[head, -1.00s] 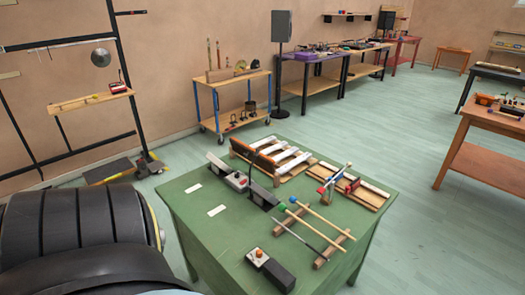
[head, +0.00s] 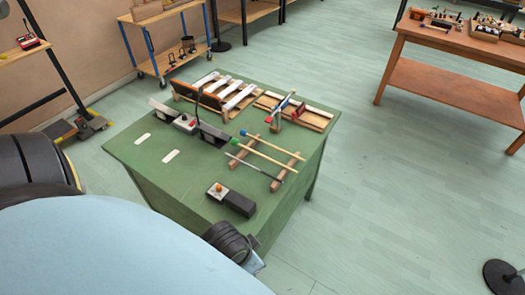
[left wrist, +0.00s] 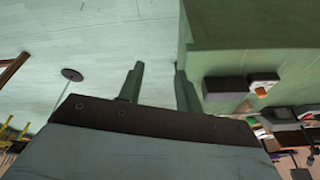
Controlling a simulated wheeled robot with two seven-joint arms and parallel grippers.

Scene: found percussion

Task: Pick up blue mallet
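The blue mallet (head: 234,141) lies in the head view on a wooden rack on the green table, its blue-teal head at the left end and its pale stick running to the lower right. A dark thin stick (head: 258,168) lies on the near side. My left gripper (left wrist: 158,66) shows in the left wrist view with its two fingers apart and nothing between them, beside the table. In the head view its fingers cannot be made out. My right gripper is not in view.
The green table (head: 150,172) also holds a dark block with an orange knob (head: 218,189), and slatted wooden instruments (head: 222,88) at the back. A wooden workbench (head: 450,90) stands at the right. A round dark stand base (head: 503,276) is on the otherwise clear right floor.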

